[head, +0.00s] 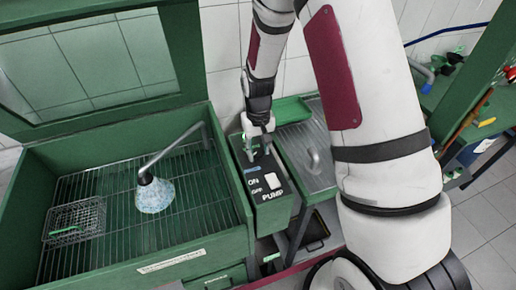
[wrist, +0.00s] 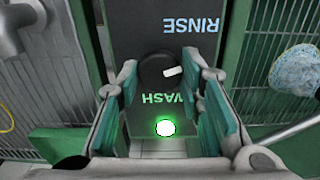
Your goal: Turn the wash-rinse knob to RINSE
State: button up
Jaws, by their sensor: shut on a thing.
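The wash-rinse knob (wrist: 152,69) is black with a white pointer mark, on a dark panel in the wrist view. The pointer is on the knob's right side in the picture, tilted slightly up. The RINSE label (wrist: 192,25) is above the knob and the WASH label (wrist: 164,98) below it, both upside down. A green light (wrist: 165,128) glows beside WASH. My gripper (wrist: 160,72) has its fingers on both sides of the knob and is shut on it. In the head view my gripper (head: 258,143) is at the far end of the control box and hides the knob.
The control box (head: 270,215) carries a white pump switch (head: 272,181). Right is a metal drainboard with a faucet (head: 313,158).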

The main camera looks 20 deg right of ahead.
dwell(0.3)
jog(key=o, duration=1.2)
jog(key=shift+r, duration=0.1)
notch_tip(320, 180, up, 12)
jog(key=shift+f, duration=0.1)
notch_tip(320, 180, up, 8)
jog(key=t, duration=0.1)
send_over(258, 152)
jog(key=s, duration=0.3)
jog(key=s+r+t, duration=0.1)
jog(key=s+r, duration=0.3)
jog(key=s, duration=0.2)
jog(key=s+r+t, duration=0.2)
jog(key=s+r, duration=0.2)
jog(key=s, duration=0.2)
jog(key=s+r+t+b, duration=0.1)
jog(key=s+r, duration=0.3)
jog(key=s, duration=0.3)
jog(key=shift+r+t, duration=0.1)
jog(key=shift+t, duration=0.2)
